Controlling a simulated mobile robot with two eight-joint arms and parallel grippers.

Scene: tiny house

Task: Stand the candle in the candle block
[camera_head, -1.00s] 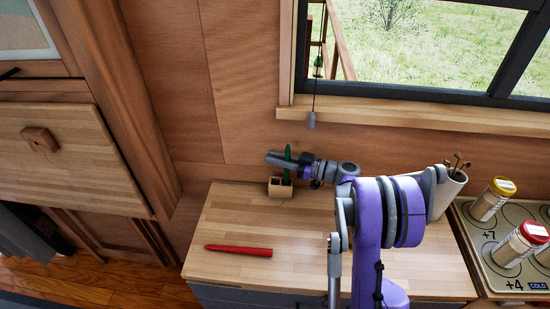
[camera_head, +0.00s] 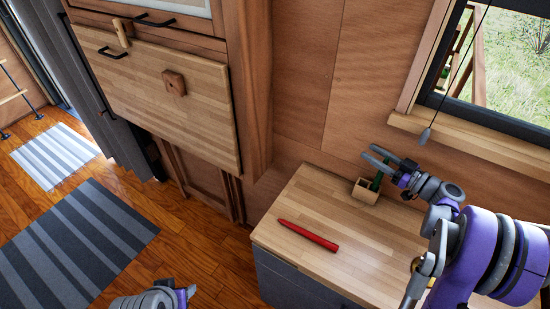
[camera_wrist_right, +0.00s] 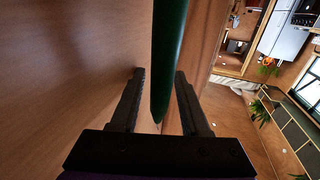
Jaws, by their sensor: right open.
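A green candle (camera_head: 377,182) stands upright in the small wooden candle block (camera_head: 366,191) at the counter's back edge. My right gripper (camera_head: 370,153) is beside the candle's top, above the block. In the right wrist view the open fingers (camera_wrist_right: 160,72) have the green candle (camera_wrist_right: 169,45) between them, with a gap visible at the right finger. A red candle (camera_head: 308,234) lies flat on the counter, left of and in front of the block. Part of my left gripper (camera_head: 160,298) shows at the bottom edge; its fingers are not clear.
The wooden counter (camera_head: 312,200) is mostly bare around the red candle. A cabinet with a wooden front (camera_head: 140,85) stands to the left. A window with a hanging cord weight (camera_head: 425,136) is at the upper right. Striped rugs (camera_head: 75,245) lie on the floor.

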